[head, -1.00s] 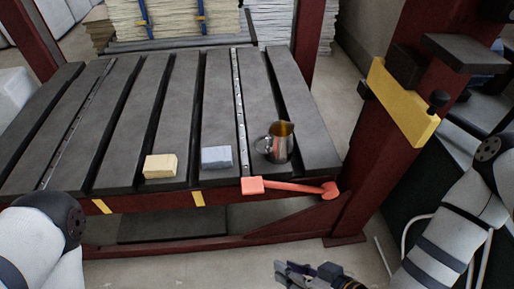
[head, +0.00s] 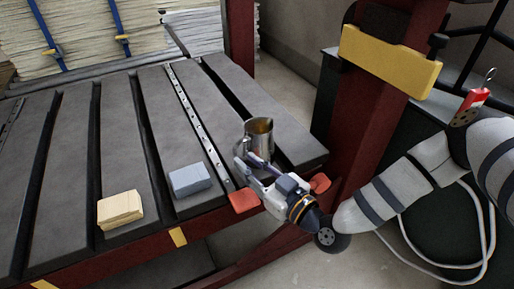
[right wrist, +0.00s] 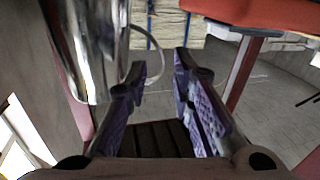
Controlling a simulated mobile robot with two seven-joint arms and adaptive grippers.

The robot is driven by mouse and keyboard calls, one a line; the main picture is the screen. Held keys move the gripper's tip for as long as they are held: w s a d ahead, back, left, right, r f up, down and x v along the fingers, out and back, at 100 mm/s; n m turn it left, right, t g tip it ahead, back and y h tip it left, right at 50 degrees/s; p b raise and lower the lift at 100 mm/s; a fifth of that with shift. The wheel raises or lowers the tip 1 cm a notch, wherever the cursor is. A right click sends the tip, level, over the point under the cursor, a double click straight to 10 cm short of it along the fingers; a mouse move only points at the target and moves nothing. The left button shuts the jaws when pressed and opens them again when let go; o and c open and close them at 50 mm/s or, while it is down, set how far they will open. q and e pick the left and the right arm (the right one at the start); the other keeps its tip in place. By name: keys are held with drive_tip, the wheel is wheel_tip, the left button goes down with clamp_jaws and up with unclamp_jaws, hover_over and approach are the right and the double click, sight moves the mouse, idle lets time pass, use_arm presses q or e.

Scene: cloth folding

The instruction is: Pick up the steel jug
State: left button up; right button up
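The steel jug (head: 260,141) stands upright on the dark slatted table near its front right edge. Its handle side faces left in the head view. My right gripper (head: 253,163) is at the front of the jug, low beside its body, with its fingers apart. In the right wrist view the shiny jug body (right wrist: 92,45) fills the upper left, outside the left finger. Its thin curved handle (right wrist: 156,45) reaches across ahead of the gap between the open fingers of the gripper (right wrist: 160,85). I cannot tell whether a finger touches the jug. My left gripper is out of view.
A blue-grey block (head: 190,180) and a cream block (head: 120,209) lie on the table (head: 145,130) to the left. A red-orange tool (head: 244,201) lies at the front edge, partly hidden under my right gripper. A red post with a yellow bar (head: 390,62) stands at right.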

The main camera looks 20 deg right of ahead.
drive_tip(key=b+x, duration=0.1)
drive_tip(key=x, duration=0.4)
drive_tip(key=shift+r, duration=0.15)
drive_tip(key=shift+s, duration=0.1)
clamp_jaws()
drive_tip(key=shift+r, duration=0.1)
